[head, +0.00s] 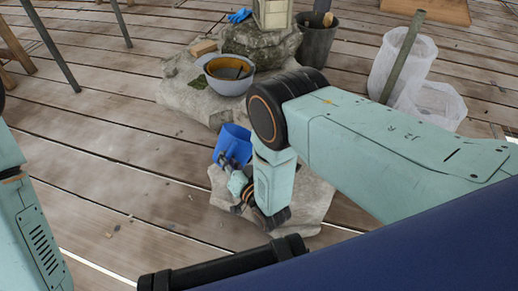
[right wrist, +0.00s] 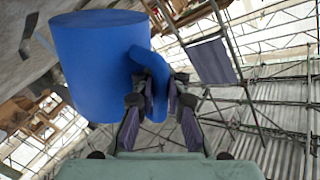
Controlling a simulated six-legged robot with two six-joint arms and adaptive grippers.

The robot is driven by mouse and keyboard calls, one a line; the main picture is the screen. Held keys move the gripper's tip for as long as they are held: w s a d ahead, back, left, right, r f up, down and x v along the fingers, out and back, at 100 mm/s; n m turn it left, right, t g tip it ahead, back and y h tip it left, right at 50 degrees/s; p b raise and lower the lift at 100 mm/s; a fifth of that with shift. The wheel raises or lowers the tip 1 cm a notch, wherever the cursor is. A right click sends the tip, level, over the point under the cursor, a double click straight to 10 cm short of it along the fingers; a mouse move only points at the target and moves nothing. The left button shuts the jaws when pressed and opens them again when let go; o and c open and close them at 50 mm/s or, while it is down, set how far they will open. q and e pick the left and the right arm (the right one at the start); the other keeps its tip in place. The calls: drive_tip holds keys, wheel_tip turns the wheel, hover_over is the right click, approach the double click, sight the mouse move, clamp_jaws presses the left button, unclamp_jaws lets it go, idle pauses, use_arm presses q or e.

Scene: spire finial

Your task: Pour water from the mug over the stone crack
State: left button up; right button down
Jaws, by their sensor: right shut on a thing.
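A blue mug (head: 235,142) is near the middle of the head view, above or in front of a pale flat stone (head: 306,200). My right gripper (head: 236,171) is shut on the mug's handle. The mug fills the upper left of the right wrist view (right wrist: 100,62), with the handle between the fingers (right wrist: 160,90). The mug looks tilted in the head view; its inside and any water cannot be made out. No crack can be picked out on the stone, which my arm and the mug partly hide. Only part of my left arm shows at the left edge.
A grey bowl (head: 230,87) with something yellowish inside sits on another rock (head: 185,98). Behind are a dark bucket (head: 317,45), a blue glove (head: 240,16) and white sacks (head: 405,60).

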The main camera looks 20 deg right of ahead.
drive_tip(key=shift+d+r, duration=0.1)
idle(0.5)
drive_tip(key=s+a+f+n+t, duration=0.1)
drive_tip(key=s+a+f+n, duration=0.1)
drive_tip(key=a+f+n, duration=0.3)
drive_tip(key=shift+s+f+n+t, duration=0.3)
drive_tip(key=shift+s+f+n, duration=0.05)
drive_tip(key=shift+f+n, duration=0.6)
